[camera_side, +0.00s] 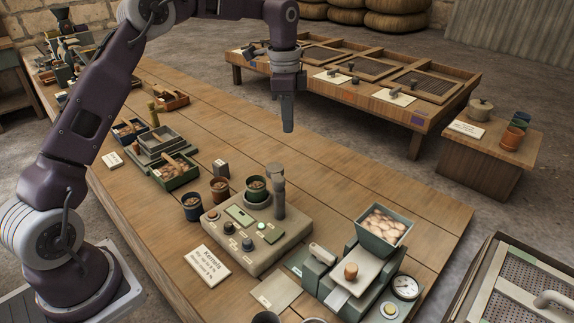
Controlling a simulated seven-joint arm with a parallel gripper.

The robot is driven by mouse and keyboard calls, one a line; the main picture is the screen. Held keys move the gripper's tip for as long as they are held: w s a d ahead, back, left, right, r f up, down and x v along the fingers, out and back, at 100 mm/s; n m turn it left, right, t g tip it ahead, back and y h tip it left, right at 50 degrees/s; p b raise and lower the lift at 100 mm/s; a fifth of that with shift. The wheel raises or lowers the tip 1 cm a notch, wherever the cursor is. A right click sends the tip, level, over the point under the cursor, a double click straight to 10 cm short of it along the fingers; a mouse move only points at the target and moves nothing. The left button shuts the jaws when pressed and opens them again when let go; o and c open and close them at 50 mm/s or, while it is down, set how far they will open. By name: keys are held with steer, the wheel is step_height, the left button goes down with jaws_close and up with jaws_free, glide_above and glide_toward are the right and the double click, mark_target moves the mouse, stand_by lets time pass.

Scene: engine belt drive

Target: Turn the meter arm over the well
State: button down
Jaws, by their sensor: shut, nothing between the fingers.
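My gripper (287,128) hangs pointing down above the table, shut and empty, well clear of everything below it. Below and slightly left of it stands a beige console (258,240) with a grey upright post (278,195) at its back right corner. A green cup of brown contents (256,188) sits on a round seat beside the post. Small knobs, a lit green button and a green plate (239,215) are on the console top. I cannot tell for certain which part is the meter arm or which is the well.
A machine with a kernel-filled hopper (384,226) and a dial (404,287) stands right of the console. A lettered card (208,263) lies in front. The table (340,180) behind the console is clear.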

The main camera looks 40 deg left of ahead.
step_height(320, 180, up, 6)
steer(key=w+a+n+t+h, duration=0.2)
steer(key=w+h, duration=0.1)
glide_above(270, 171)
steer(key=w+d, duration=0.4)
step_height(270, 171, down, 12)
steer(key=x, duration=1)
steer(key=shift+s+a, duration=1.5)
steer(key=shift+a, duration=0.2)
steer(key=shift+r, duration=0.1)
steer(key=s+a+n, duration=0.1)
steer(key=n, duration=0.1)
steer(key=s+a+n+y, duration=0.1)
steer(key=shift+n+t, duration=0.3)
steer(key=shift+n, duration=0.1)
steer(key=shift+s+a+n+y, duration=0.3)
steer(key=shift+s+n+y, duration=0.15)
steer(key=shift+n, duration=0.45)
steer(key=shift+s+a+n+y, duration=0.35)
steer(key=shift+s+n, duration=0.15)
steer(key=shift+n, duration=0.4)
